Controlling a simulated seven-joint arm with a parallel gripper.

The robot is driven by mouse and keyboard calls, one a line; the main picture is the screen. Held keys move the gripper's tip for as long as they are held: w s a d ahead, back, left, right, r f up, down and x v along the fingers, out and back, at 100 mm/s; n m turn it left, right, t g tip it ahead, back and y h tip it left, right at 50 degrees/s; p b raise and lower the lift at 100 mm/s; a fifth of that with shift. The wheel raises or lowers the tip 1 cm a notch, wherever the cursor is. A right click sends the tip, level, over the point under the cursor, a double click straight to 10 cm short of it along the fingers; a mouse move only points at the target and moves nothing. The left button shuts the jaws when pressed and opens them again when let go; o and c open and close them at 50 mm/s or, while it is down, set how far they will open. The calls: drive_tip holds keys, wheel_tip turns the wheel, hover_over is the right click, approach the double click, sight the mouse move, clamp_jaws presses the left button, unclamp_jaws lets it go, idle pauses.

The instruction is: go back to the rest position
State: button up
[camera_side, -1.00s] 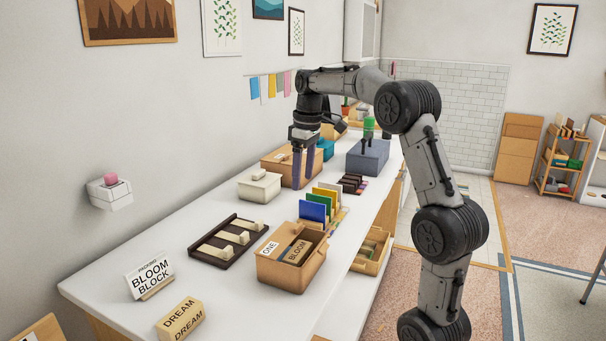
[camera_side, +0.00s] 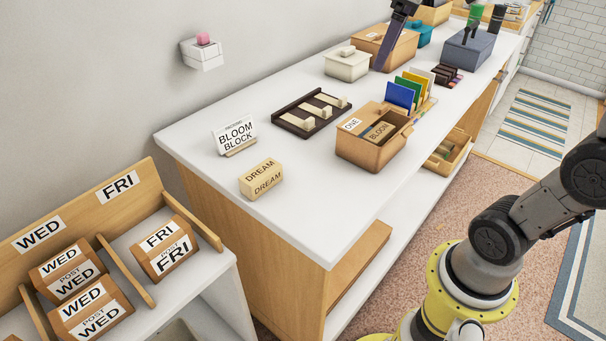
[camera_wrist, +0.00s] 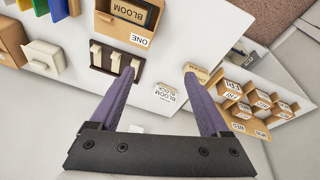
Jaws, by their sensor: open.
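My gripper (camera_wrist: 160,76) is open, its two purple fingers apart with nothing between them in the wrist view. In the side view only its lower part (camera_side: 393,40) shows at the top edge, in front of a tan box (camera_side: 398,52). The rest of the wrist is cut off there. My arm's base and lower links stand at the lower right.
The white bench holds a dark tray (camera_side: 297,127) with pale blocks, an open tan box (camera_side: 365,153), coloured cards (camera_side: 400,95), a lidded cream box (camera_side: 347,67), a DREAM block (camera_side: 261,181) and a BLOOM BLOCK sign (camera_side: 236,135).

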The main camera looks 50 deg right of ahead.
drive_tip(key=s+a+f+t, duration=0.1)
drive_tip(key=s+a+f, duration=0.2)
drive_tip(key=s+a, duration=0.45)
drive_tip(key=s+f+m+t, duration=0.1)
drive_tip(key=s+f+m, duration=0.2)
drive_tip(key=s+f, duration=0.3)
wheel_tip(320, 180, down, 3)
drive_tip(key=shift+a+r+y, duration=0.1)
drive_tip(key=shift+a+y, duration=0.2)
drive_tip(key=shift+a, duration=0.05)
